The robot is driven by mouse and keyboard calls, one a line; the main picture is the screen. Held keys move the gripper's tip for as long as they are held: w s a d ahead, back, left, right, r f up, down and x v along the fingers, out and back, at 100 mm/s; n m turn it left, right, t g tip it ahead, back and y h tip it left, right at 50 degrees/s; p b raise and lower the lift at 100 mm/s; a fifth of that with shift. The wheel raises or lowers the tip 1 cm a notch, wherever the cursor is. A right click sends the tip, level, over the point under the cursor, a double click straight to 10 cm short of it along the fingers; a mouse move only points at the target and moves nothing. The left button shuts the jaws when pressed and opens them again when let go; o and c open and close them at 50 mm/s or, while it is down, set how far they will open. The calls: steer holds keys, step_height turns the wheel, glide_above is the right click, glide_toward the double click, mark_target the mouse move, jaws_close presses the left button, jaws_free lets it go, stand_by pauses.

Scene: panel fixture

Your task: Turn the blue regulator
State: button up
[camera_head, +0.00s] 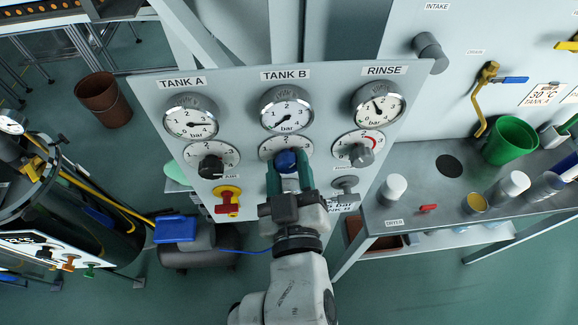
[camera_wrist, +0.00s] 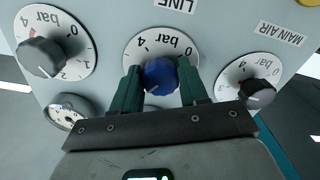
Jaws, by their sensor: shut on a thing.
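The blue regulator knob (camera_head: 286,161) sits in the middle of the lower row of the panel (camera_head: 237,100), under the TANK B gauge (camera_head: 287,109). In the wrist view the blue knob (camera_wrist: 160,77) lies between the two green fingers, in front of a bar dial (camera_wrist: 160,44). My gripper (camera_head: 287,172) is shut on the blue knob, one finger on each side. The fingers and gripper body hide the lower part of its dial. The TANK B needle points to the lower left, at the low end of the scale.
A black knob (camera_head: 211,166) is left of the blue one and a grey knob (camera_head: 360,155) is right. A red handle on a yellow plate (camera_head: 227,199) and a grey valve handle (camera_head: 345,185) sit below. A bench (camera_head: 400,218) with several containers stands at right.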

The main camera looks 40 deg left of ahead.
steer(key=o, duration=1.1)
steer(key=shift+c, duration=0.2)
steer(key=b+v, duration=0.2)
steer(key=v, duration=0.8)
steer(key=shift+s+d, duration=0.25)
steer(key=shift+s, duration=0.1)
steer(key=w+d+f+m+g+h, duration=0.1)
steer(key=w+d+f+m+h, duration=0.4)
steer(key=d+f, duration=0.45)
steer(key=w+d+f+m+g+h, duration=0.1)
steer(key=w+d+f+m+h, duration=0.4)
steer(key=d, duration=0.7)
steer(key=s+d+f+m+g+h, duration=0.2)
steer(key=s+d+f+g, duration=0.2)
steer(key=s+d, duration=0.3)
steer(key=s+d+f+m+g+h, duration=0.2)
steer(key=s+d+f, duration=0.4)
steer(key=d, duration=0.5)
steer(key=s+m+g, duration=0.1)
steer(key=s+g, duration=0.1)
steer(key=shift+f+g, duration=0.3)
steer(key=shift+f, duration=0.05)
